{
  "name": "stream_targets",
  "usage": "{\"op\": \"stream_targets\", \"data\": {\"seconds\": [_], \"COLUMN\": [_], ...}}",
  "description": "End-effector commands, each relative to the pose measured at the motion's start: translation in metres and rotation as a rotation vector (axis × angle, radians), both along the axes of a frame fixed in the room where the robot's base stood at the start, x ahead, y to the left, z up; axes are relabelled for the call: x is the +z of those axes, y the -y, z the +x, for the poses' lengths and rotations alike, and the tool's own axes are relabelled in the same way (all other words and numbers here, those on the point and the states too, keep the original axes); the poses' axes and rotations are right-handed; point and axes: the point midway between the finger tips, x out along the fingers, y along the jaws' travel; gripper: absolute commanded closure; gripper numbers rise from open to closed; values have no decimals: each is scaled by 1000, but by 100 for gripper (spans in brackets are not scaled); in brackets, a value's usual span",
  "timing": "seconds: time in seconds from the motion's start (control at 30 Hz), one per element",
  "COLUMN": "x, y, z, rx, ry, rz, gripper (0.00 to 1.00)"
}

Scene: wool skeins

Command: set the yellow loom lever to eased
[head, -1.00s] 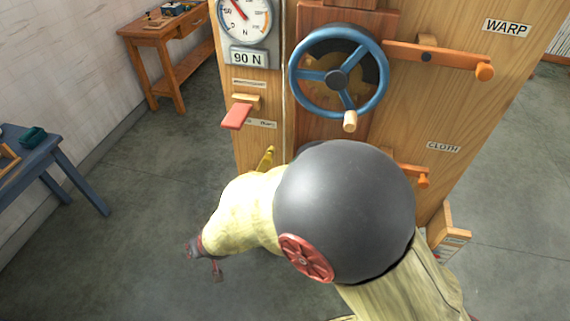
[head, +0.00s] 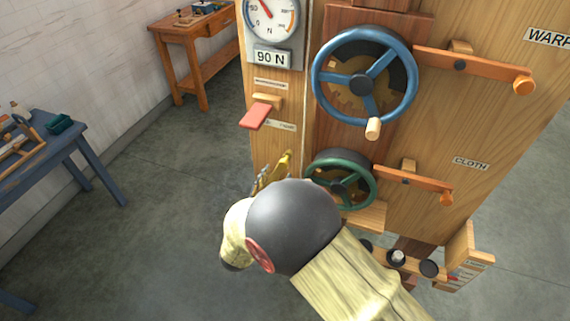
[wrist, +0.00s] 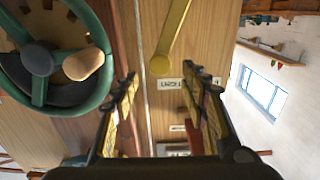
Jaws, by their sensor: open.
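The yellow loom lever (wrist: 173,35) shows in the wrist view as a slim bar with a round knob at its end, in front of the wooden loom panel (wrist: 218,45). In the head view a small yellow piece of it (head: 284,160) shows beside the green wheel. My gripper (wrist: 160,78) is open and empty, with one patterned finger on each side. The lever's knob appears between and just beyond the fingertips; I cannot tell whether anything touches. In the head view my arm hides most of my gripper (head: 270,174). A small label beside the knob is only partly readable.
A green handwheel (wrist: 40,60) is close beside my gripper; it also shows in the head view (head: 340,180). Orange levers (head: 470,68) project right.

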Motion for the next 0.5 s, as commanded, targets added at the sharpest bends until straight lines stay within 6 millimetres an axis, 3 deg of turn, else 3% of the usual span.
{"op": "stream_targets", "data": {"seconds": [0.3,0.5], "x": [-3,-1], "y": [18,23], "z": [45,62], "rx": [-2,0], "ry": [-1,-1], "rz": [3,3], "gripper": [55,55]}}
